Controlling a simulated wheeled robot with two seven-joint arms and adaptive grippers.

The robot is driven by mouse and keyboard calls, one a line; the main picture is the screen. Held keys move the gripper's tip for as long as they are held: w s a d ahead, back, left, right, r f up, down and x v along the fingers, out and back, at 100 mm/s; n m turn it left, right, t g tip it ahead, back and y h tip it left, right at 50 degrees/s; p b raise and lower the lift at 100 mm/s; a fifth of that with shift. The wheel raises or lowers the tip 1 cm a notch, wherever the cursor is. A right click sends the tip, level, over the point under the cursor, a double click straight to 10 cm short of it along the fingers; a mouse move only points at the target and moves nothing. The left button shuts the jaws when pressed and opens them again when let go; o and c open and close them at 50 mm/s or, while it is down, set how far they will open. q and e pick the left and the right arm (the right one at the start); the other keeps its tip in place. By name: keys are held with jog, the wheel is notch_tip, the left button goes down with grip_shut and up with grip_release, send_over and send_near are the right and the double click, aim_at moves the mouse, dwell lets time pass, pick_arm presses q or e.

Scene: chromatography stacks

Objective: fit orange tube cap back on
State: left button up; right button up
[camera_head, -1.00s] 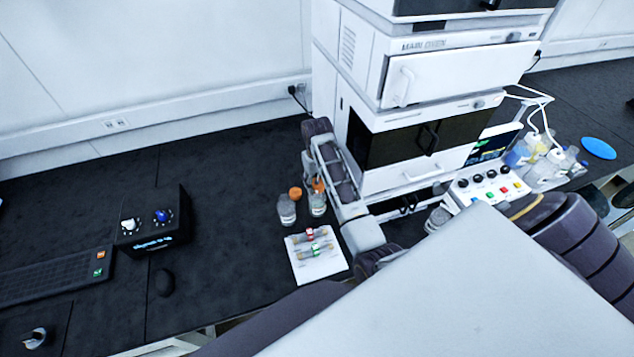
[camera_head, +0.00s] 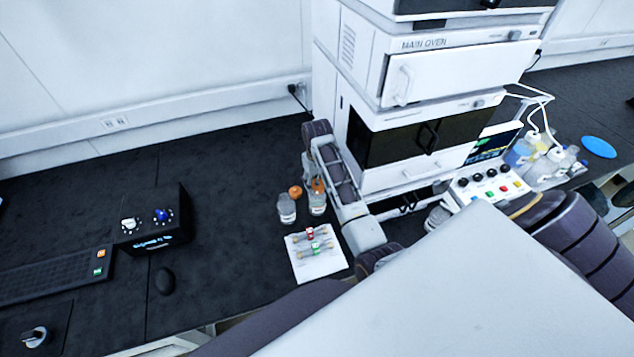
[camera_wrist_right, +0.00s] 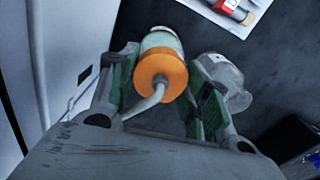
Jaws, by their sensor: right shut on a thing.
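My right gripper (camera_head: 314,180) points down over two small clear bottles beside the oven stack. In the right wrist view its fingers (camera_wrist_right: 160,88) are shut on the orange tube cap (camera_wrist_right: 160,74), from which a pale bent tube rises. A bottle with a white and teal body (camera_wrist_right: 160,42) is directly beyond the cap; I cannot tell whether the cap is fully seated. This bottle (camera_head: 317,204) stands upright in the head view. The other bottle (camera_head: 286,212) stands to its left, with a second orange piece (camera_head: 295,192) behind its top. My left gripper is not in view.
A white sheet (camera_head: 322,268) with small red- and green-banded columns lies in front of the bottles. The oven stack (camera_head: 365,105) is close on the right.

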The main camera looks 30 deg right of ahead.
jog(key=shift+f, duration=0.85)
dwell(0.6)
jog(key=o, duration=1.1)
jog(key=o, duration=0.4)
jog(key=shift+r, duration=0.15)
jog(key=shift+r, duration=3.4)
